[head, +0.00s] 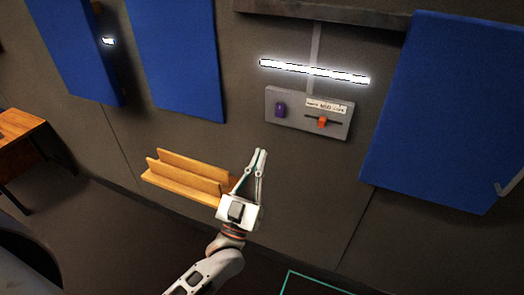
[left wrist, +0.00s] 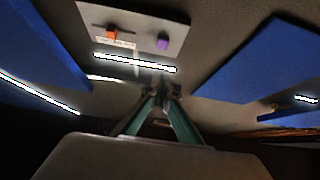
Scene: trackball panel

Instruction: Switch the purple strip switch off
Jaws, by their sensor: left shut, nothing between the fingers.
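The purple strip switch (head: 280,109) sits on the left part of a grey wall panel (head: 308,129). In the left wrist view the purple switch (left wrist: 162,43) shows on the panel, right of the orange knob. The light strip (head: 315,71) above the panel glows white. My left gripper (head: 261,152) is shut and empty, below and a little left of the panel, apart from it. In the left wrist view its fingertips (left wrist: 160,88) meet. The right gripper is not in view.
An orange slider knob (head: 322,121) sits right of the switch under a white label (head: 327,106). Blue wall panels (head: 440,110) flank the grey panel. A wooden shelf (head: 185,180) is on the wall left of my left gripper. Bare wall lies between gripper and panel.

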